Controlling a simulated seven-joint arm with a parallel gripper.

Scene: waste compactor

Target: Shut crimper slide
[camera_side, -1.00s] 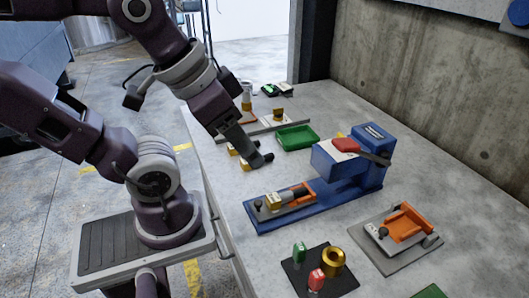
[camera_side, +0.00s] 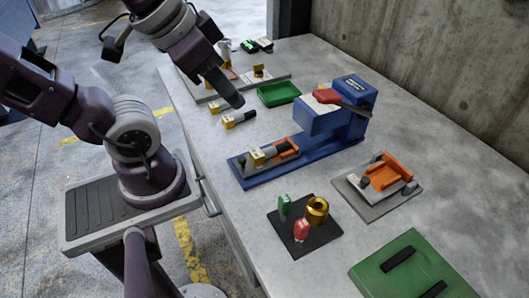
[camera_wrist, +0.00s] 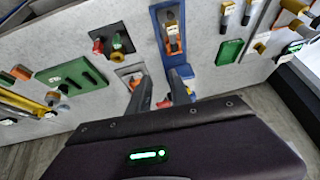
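The crimper is a blue machine (camera_side: 335,118) with a long blue base and a red lever (camera_side: 328,96) on top of its raised head. Its slide, an orange holder (camera_side: 292,143), sits on the front left part of the base, out from under the head. A tan and dark cylinder (camera_side: 264,155) lies in it. The slide also shows in the wrist view (camera_wrist: 174,46). My gripper (camera_side: 236,101) hangs above the table, left of the crimper and apart from it. In the wrist view my gripper (camera_wrist: 160,88) has its two fingers apart with nothing between them.
Two cylinders (camera_side: 238,119) lie below my gripper. A green tray (camera_side: 279,94) is behind. An orange fixture on a grey plate (camera_side: 374,199) stands right of the crimper. A black mat (camera_side: 307,234) with green, red and gold parts and a green board (camera_side: 415,268) are in front.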

